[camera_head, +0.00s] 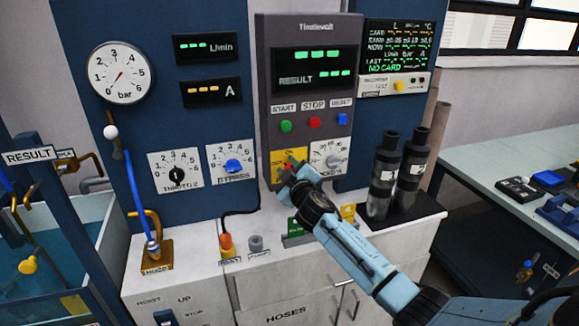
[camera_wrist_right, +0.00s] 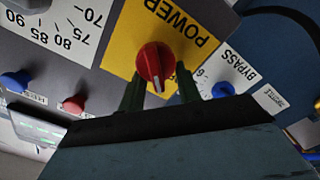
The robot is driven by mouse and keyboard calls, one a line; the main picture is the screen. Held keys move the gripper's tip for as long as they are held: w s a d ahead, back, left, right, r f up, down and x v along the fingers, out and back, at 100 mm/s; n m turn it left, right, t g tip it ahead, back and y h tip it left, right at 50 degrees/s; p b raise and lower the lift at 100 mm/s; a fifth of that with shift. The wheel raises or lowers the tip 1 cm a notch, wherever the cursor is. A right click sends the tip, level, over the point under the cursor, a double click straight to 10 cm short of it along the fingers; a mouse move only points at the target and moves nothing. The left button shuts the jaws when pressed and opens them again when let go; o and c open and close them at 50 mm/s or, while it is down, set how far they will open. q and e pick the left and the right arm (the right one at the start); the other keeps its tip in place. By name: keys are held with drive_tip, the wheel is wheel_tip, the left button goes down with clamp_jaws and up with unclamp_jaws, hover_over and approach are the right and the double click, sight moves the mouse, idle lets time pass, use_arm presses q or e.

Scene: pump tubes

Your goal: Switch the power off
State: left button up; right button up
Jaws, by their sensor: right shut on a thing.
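The red power knob (camera_wrist_right: 155,62) sits on a yellow plate (camera_wrist_right: 118,48) marked POWER, which appears upside down in the wrist view. A white mark on the knob points toward the bottom of that view. My right gripper (camera_wrist_right: 160,82) is shut on the knob, with a dark finger on each side of it. In the head view my right gripper (camera_head: 286,172) reaches the yellow plate (camera_head: 276,157) at the lower left of the grey Tinsdevolt panel (camera_head: 305,95) and hides most of it. My left gripper is not in view.
A white dial (camera_head: 328,156) is right of the plate and the blue bypass knob (camera_head: 234,166) is left of it. Green start (camera_head: 286,126), red stop (camera_head: 314,122) and blue reset (camera_head: 342,119) buttons are above. Dark cylinders (camera_head: 383,175) stand on the counter to the right.

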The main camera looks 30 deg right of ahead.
drive_tip(key=n, duration=0.2)
drive_tip(key=f+n, duration=0.1)
drive_tip(key=n, duration=0.1)
drive_tip(key=shift+a+n, duration=0.15)
drive_tip(key=shift+n, duration=0.15)
drive_tip(key=shift+f+n+p, duration=0.15)
drive_tip(key=shift+n, duration=0.8)
drive_tip(key=shift+f+n+p, duration=0.15)
drive_tip(key=shift+n, duration=0.8)
drive_tip(key=o, duration=0.9)
drive_tip(key=shift+o, duration=0.3)
drive_tip(key=shift+r, duration=0.1)
drive_tip(key=shift+a, duration=0.1)
drive_tip(key=p+v, duration=0.1)
drive_tip(key=v, duration=1.2)
drive_tip(key=shift+s, duration=0.15)
